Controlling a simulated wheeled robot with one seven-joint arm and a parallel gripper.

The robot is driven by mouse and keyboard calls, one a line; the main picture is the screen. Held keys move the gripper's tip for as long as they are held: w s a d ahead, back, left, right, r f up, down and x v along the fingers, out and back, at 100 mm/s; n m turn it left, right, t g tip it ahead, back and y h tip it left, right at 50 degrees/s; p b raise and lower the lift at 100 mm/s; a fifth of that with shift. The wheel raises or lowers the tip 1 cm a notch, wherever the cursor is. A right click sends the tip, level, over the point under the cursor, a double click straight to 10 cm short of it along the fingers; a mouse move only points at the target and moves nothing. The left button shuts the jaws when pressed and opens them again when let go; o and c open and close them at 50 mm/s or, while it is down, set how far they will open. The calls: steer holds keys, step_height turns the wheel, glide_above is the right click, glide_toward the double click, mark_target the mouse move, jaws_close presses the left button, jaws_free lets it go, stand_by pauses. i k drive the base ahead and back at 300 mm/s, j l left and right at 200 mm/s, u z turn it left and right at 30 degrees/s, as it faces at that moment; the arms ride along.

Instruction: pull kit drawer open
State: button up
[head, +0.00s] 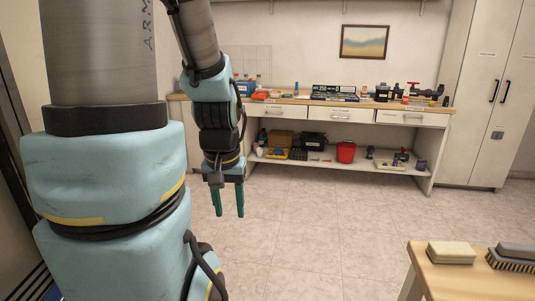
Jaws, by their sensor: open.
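A workbench (300,100) against the back wall has three white drawers under its top: a left drawer (278,115), a middle drawer (325,116) and a right drawer (430,120). All three look shut, each with a small handle. Labels are too small to read, so I cannot tell which one is the kit drawer. My gripper (228,214) hangs pointing down in front of the bench's left end, well short of the drawers. Its two green fingers are apart with nothing between them. My arm hides part of the bench's left end.
Tools, boxes and fittings crowd the bench top. The lower shelf (385,178) holds a red bucket (346,152), cases and small parts. A tall white cabinet (495,110) stands right. A wooden table (470,275) with a sponge (451,253) and brushes is near right. The tiled floor between is clear.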

mark_target(256, 109)
steer(key=i+z, duration=0.2)
steer(key=i, duration=0.8)
steer(key=i+j+z, duration=0.2)
steer(key=i, duration=0.75)
steer(key=i+u, duration=0.15)
steer(key=i, duration=0.3)
steer(key=i+l+u, duration=0.1)
steer(key=i, duration=0.3)
steer(key=i+l+u, duration=0.15)
steer(key=i, duration=0.25)
steer(key=i+l+u, duration=0.1)
steer(key=i, duration=0.35)
steer(key=i+l+u, duration=0.2)
steer(key=i+u, duration=0.25)
steer(key=i+l+u, duration=0.45)
steer(key=j, duration=0.1)
